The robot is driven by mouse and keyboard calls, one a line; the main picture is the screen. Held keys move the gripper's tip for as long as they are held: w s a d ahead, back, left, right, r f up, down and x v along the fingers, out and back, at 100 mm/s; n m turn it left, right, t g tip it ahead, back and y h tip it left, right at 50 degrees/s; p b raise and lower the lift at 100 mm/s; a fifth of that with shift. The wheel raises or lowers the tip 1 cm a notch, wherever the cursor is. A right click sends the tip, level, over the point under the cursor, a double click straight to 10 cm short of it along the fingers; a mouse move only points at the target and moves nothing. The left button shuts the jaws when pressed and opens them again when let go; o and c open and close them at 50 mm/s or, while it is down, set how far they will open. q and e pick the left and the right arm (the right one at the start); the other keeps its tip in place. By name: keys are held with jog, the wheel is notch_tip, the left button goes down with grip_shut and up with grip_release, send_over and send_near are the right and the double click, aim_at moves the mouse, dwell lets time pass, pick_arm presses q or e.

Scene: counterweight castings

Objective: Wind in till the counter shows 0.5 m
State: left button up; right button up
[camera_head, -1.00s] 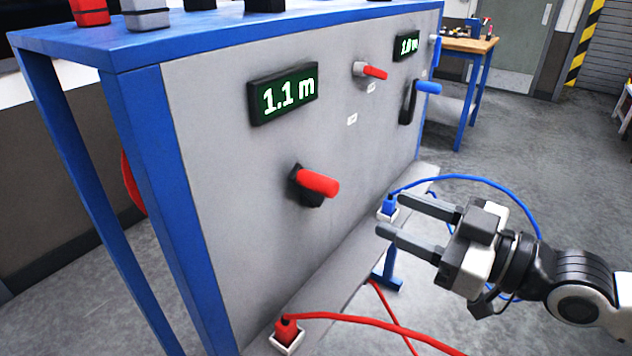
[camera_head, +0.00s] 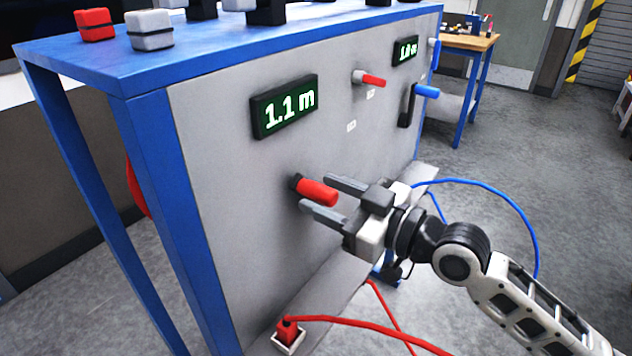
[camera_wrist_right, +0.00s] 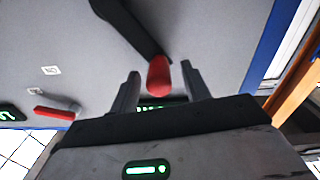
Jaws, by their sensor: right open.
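The near counter (camera_head: 285,105) on the grey panel reads 1.1 m. Below it a red crank handle (camera_head: 318,192) sticks out from the panel. My right gripper (camera_head: 325,193) is open, with its fingers on either side of the red handle and not closed on it. In the right wrist view the handle (camera_wrist_right: 159,76) shows end-on between the two fingertips (camera_wrist_right: 159,80), and its black crank arm (camera_wrist_right: 130,27) runs up to the left. My left gripper is not in view.
A second counter (camera_head: 405,50) with a blue handle (camera_head: 426,91) is farther along the panel. A small red lever (camera_head: 373,80) sits between. A red cable (camera_head: 360,320) and a blue cable (camera_head: 500,190) trail across the floor. Red and grey blocks stand on the blue bench top (camera_head: 230,38).

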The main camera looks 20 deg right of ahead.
jog(key=shift+x, duration=0.95)
jog(key=shift+w+a, duration=0.1)
jog(key=shift+w, duration=0.05)
